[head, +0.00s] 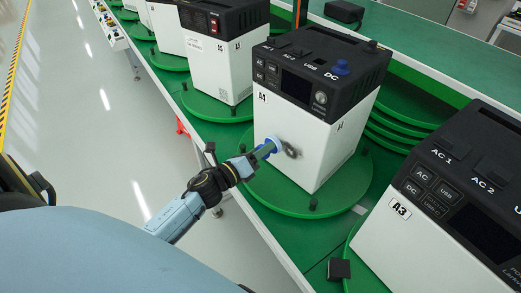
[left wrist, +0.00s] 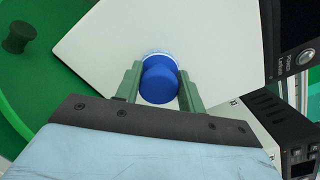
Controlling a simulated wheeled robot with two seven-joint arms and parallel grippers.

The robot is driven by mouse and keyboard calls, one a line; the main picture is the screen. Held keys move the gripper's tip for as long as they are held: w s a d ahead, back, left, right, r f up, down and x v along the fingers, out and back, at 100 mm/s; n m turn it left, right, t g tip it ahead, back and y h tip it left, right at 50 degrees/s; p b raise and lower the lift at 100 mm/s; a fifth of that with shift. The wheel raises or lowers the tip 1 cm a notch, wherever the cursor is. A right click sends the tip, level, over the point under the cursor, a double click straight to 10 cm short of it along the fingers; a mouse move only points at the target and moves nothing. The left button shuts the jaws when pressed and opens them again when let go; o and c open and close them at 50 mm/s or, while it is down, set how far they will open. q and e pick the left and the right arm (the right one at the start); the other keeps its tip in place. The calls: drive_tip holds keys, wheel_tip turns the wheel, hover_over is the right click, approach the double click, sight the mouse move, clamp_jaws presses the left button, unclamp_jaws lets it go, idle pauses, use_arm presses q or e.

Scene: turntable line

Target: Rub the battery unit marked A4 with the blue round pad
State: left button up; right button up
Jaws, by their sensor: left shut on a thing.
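The battery unit marked A4 (head: 300,147) is a white box with a black top and stands on a green turntable (head: 284,206). A dark smudge (head: 291,152) shows on its white front face. My left gripper (head: 262,151) is shut on the blue round pad (left wrist: 160,82), which also shows in the head view (head: 272,144). The pad is at the unit's white front face, just left of the smudge. In the left wrist view the pad's pale rim lies against or very near the white face (left wrist: 205,35). My right gripper is not in view.
Battery unit A3 (head: 425,240) stands at the lower right. Another unit (head: 217,67) stands behind A4 on its own turntable, with more down the line. A small black block (head: 339,269) lies on the green bench near its front edge. The floor at left is clear.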

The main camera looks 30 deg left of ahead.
use_arm(q)
drive_tip(key=shift+w+d, duration=0.15)
drive_tip(key=shift+w, duration=0.5)
drive_tip(key=shift+d, duration=0.1)
drive_tip(key=shift+s+d, duration=0.25)
drive_tip(key=shift+d, duration=0.55)
drive_tip(key=shift+s+d, duration=0.2)
drive_tip(key=shift+d, duration=0.6)
drive_tip(key=shift+s+d, duration=0.2)
drive_tip(key=shift+d, duration=0.9)
drive_tip(key=shift+s+d, duration=0.2)
drive_tip(key=shift+d, duration=0.85)
drive_tip(key=shift+s+d, duration=0.2)
drive_tip(key=shift+d, duration=0.9)
drive_tip(key=shift+a, duration=0.1)
drive_tip(key=shift+w+a+r+b, duration=0.1)
drive_tip(key=shift+w+a+b, duration=0.15)
drive_tip(key=shift+a, duration=0.95)
drive_tip(key=shift+w+a+b, duration=0.1)
drive_tip(key=shift+w+a, duration=0.25)
drive_tip(key=shift+a, duration=0.85)
drive_tip(key=shift+w+a+b, duration=0.2)
drive_tip(key=shift+w+a, duration=0.05)
drive_tip(key=shift+a, duration=1)
drive_tip(key=shift+w+a+b, duration=0.2)
drive_tip(key=shift+w+a, duration=0.05)
drive_tip(key=shift+a, duration=1)
